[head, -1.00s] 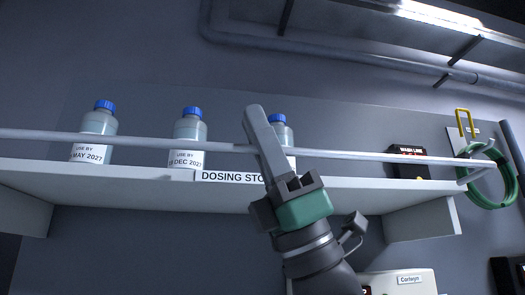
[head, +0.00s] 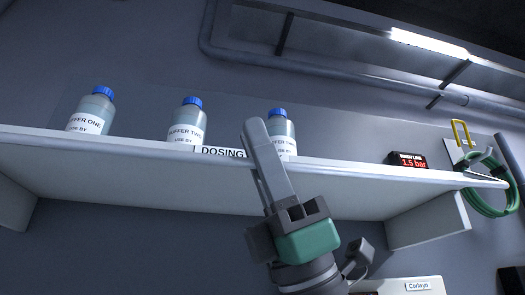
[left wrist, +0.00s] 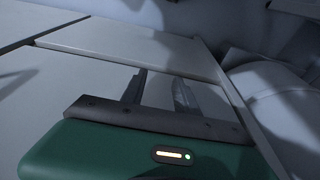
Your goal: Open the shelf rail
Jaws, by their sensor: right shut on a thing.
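The white shelf rail (head: 390,170) runs low along the front edge of the shelf (head: 120,165), below the bottles' labels. Its right end reaches past the shelf near the green hose. My right gripper (head: 257,128) is in front of the shelf, left of the third bottle's label, with its fingers together across the rail line; it is shut on the rail, though the fingers hide the grip itself. My left gripper (left wrist: 158,90) shows only in the left wrist view, its two dark fingers apart with nothing seen between them.
Three blue-capped bottles stand on the shelf: left (head: 92,112), middle (head: 187,124) and right (head: 282,130). A red-lit pressure display (head: 408,161) sits at the shelf's right. A green hose (head: 485,200) hangs beyond it. Pale panels (left wrist: 130,48) lie ahead of the left gripper.

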